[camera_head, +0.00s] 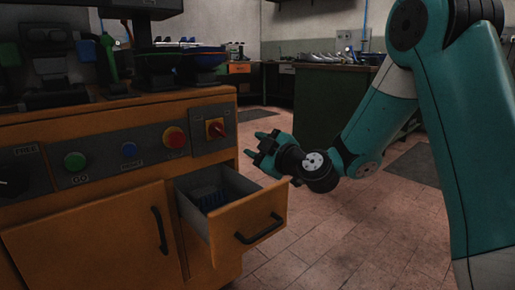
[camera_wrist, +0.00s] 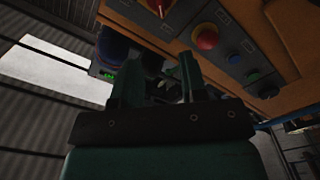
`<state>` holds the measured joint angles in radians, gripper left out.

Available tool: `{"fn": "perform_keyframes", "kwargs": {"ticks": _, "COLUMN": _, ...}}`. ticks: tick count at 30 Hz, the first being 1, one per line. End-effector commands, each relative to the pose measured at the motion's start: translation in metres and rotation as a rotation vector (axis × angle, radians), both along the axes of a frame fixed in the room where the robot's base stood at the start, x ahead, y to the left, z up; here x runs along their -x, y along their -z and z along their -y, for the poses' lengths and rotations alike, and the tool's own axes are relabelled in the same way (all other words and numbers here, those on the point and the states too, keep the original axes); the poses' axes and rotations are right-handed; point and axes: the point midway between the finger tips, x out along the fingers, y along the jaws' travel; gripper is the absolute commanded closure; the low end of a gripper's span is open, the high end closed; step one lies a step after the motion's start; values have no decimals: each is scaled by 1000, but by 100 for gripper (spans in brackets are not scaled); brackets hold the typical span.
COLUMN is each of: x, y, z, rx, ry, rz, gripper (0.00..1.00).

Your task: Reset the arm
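My arm reaches in from the right of the head view. My gripper (camera_head: 254,145) is in front of the orange press cabinet (camera_head: 85,235), above and to the right of the open drawer. In the wrist view my gripper (camera_wrist: 158,66) shows two fingers spread apart with nothing held between them. The wrist camera looks up at the control panel from an odd angle. The gripper appears apart from the cabinet and the drawer.
The panel carries a green button (camera_head: 75,161), a blue button (camera_head: 129,149), a red button (camera_head: 174,138) and a red switch (camera_head: 215,128). A green bench (camera_head: 325,105) stands behind. Tiled floor lies open at right.

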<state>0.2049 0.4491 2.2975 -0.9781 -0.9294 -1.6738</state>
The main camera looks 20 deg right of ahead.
Motion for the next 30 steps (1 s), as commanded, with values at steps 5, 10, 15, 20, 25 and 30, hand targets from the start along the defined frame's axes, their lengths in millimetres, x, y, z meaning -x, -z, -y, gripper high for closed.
{"fn": "perform_keyframes", "kwargs": {"ticks": 5, "x": 0, "y": 0, "z": 0, "rx": 0, "ry": 0, "rz": 0, "gripper": 61}}
{"fn": "perform_keyframes", "kwargs": {"ticks": 10, "x": 12, "y": -5, "z": -24, "rx": -36, "ry": -86, "rz": -64, "gripper": 61}}
{"fn": "perform_keyframes", "kwargs": {"ticks": 15, "x": 73, "y": -7, "z": -96, "rx": -136, "ry": -333, "rz": -391, "gripper": 61}}
{"fn": "perform_keyframes", "kwargs": {"ticks": 20, "x": 165, "y": 7, "z": -134, "rx": -187, "ry": -404, "rz": -872, "gripper": 61}}
{"fn": "perform_keyframes", "kwargs": {"ticks": 25, "x": 247, "y": 19, "z": -129, "rx": -189, "ry": -254, "rz": -1279, "gripper": 61}}
{"fn": "perform_keyframes", "kwargs": {"ticks": 30, "x": 313, "y": 24, "z": -105, "rx": -175, "ry": -2, "rz": -1553, "gripper": 61}}
